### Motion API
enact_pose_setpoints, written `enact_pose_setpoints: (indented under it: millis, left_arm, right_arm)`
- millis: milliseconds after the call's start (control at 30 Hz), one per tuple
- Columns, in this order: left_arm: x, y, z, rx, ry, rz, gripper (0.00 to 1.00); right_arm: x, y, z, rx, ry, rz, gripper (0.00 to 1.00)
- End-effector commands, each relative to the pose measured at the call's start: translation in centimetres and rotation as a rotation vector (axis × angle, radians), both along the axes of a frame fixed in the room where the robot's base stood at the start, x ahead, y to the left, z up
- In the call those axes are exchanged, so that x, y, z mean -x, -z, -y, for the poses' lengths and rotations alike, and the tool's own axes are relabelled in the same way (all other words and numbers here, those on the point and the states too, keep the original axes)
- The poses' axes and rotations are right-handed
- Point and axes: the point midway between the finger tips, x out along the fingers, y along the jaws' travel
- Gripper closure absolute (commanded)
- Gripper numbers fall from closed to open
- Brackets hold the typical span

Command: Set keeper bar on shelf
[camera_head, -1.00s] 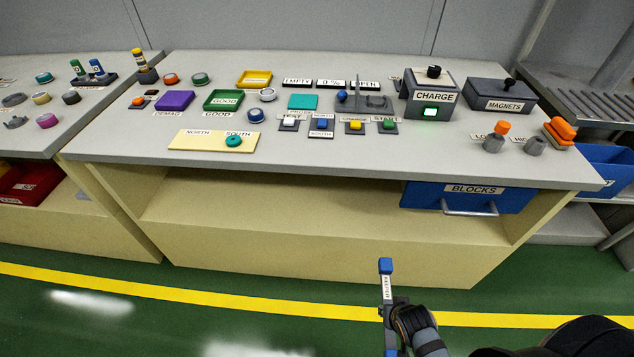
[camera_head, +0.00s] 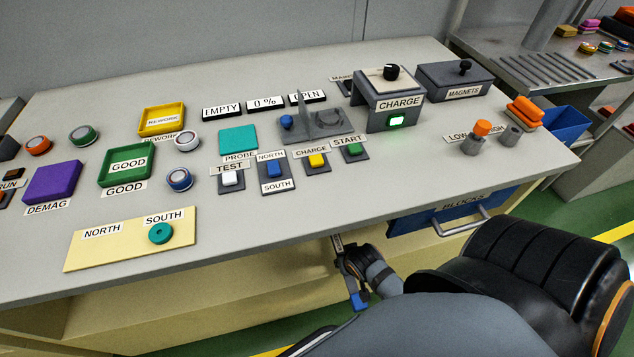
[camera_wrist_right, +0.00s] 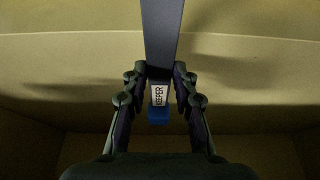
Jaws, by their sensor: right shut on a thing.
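The keeper bar (camera_wrist_right: 164,40) is a grey bar with blue ends and a KEEPER label. In the right wrist view it stands between the fingers of my right gripper (camera_wrist_right: 160,82), which is shut on it. In the head view the right gripper (camera_head: 345,256) is just below the bench's front edge. The bar's blue end (camera_head: 359,300) shows there below the gripper, and its other end is hidden by the bench top. The shelf (camera_head: 205,318) is the cream space under the bench top, only partly seen. The left gripper is not in view.
The bench top (camera_head: 330,205) overhangs the shelf. The blue BLOCKS drawer (camera_head: 408,222), with a metal handle, is right of the gripper. The CHARGE box (camera_head: 395,105), buttons and trays stand on the bench. The shelf room in the right wrist view looks bare.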

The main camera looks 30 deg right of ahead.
Motion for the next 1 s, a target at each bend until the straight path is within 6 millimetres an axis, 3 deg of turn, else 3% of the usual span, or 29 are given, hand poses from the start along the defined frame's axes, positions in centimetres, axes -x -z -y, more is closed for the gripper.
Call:
enact_pose_setpoints:
  millis: [100,400,767,900,1000]
  left_arm:
    - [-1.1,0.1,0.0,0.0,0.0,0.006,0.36]
    - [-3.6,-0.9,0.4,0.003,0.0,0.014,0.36]
    - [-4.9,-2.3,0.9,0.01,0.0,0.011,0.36]
    - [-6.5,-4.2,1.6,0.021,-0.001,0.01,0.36]
    - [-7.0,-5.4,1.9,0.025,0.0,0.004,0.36]
  right_arm:
    - [-4.1,0.1,1.2,0.003,-0.002,0.008,1.0]
    - [-12.2,0.1,3.5,0.001,0.0,0.005,1.0]
    - [-15.0,0.0,4.3,0.0,0.0,0.004,1.0]
    - [-14.7,2.6,4.2,0.0,0.0,-0.001,1.0]
    - [-14.7,3.4,4.2,0.0,0.0,0.0,1.0]
